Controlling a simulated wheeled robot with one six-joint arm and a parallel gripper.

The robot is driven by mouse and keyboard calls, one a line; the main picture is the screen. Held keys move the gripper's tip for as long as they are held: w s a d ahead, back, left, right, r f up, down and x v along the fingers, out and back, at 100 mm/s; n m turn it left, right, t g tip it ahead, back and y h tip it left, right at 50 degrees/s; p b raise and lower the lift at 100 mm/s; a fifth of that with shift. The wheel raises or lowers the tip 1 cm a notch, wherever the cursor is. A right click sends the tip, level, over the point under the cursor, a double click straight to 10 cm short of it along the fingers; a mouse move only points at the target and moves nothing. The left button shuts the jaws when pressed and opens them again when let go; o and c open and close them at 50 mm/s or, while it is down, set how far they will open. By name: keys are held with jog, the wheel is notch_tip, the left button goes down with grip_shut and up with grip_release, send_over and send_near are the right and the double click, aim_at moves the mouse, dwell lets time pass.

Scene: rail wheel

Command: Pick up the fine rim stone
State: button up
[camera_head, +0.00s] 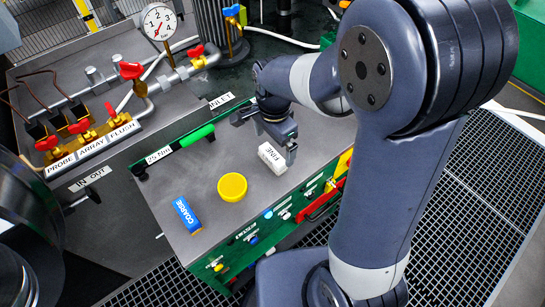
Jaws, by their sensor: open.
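The fine rim stone (271,158) is a white block with "FINE" printed on it, lying on the grey top of the green cabinet (205,170), near its right side. My gripper (268,143) is just above and behind the white block, with its fingers pointing down. It is open, with one finger close to the block's right end. I cannot tell whether that finger touches the block. My gripper and arm hide part of the cabinet top behind the block.
A blue block (187,215) marked "COARSE" and a yellow round cup (232,187) stand left of the white block. A green-handled tool (197,136) lies along the back left edge. Pipes with red valves (131,70) and a gauge (160,22) stand behind.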

aim_at(272, 154)
jog(key=f, duration=0.5)
jog(key=shift+a+f, duration=0.2)
jog(key=shift+f, duration=0.1)
jog(key=c, duration=1)
jog(key=shift+c, duration=0.2)
